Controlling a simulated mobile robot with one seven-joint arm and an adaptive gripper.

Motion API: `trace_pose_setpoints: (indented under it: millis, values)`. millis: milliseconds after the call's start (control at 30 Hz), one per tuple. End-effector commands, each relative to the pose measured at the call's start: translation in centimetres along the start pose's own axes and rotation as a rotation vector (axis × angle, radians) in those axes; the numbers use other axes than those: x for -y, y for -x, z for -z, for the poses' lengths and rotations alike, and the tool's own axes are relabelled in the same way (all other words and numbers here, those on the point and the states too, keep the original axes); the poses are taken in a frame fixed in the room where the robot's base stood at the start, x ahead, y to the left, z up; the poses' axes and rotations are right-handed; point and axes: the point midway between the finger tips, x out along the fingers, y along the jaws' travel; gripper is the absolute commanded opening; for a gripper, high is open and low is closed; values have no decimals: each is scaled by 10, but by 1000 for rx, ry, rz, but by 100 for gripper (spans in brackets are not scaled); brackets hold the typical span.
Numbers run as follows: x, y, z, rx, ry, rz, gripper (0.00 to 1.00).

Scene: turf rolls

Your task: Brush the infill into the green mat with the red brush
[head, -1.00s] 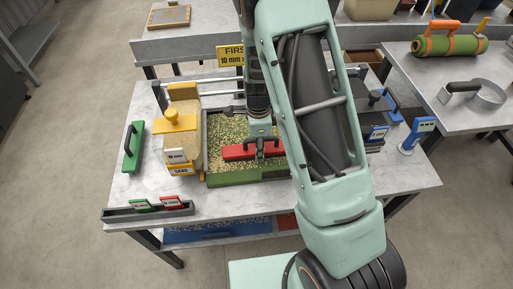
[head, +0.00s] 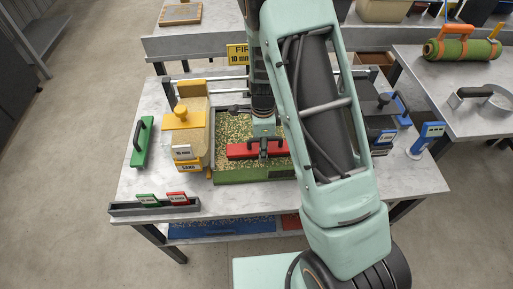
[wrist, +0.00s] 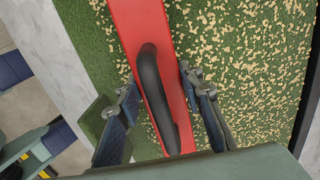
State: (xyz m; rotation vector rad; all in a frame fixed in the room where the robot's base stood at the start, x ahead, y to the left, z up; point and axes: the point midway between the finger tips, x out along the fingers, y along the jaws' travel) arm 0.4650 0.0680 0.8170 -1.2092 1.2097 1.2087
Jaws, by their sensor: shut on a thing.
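The red brush (head: 238,152) lies across the front part of the green mat, with its black handle on top. My gripper (head: 265,146) is over it. In the wrist view my gripper (wrist: 157,82) has one finger on each side of the black handle (wrist: 153,90) and is shut on it. The green mat (wrist: 85,45) lies in a shallow tray with a green front edge (head: 240,177). Pale infill grains (wrist: 245,50) are scattered thickly right of the brush in the wrist view; the strip left of it is mostly bare green. My arm hides the mat's right part.
A yellow sand hopper (head: 190,118) stands left of the tray, with a green handled tool (head: 141,142) beyond it. A rack with green and red tags (head: 155,207) is at the front left. A blue sign (head: 427,138) stands at the right edge.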

Motion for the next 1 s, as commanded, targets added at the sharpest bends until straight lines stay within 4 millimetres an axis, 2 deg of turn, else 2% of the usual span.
trace_pose_setpoints:
  millis: [1000]
  values:
    - [0,0,103,0,-3,1,6]
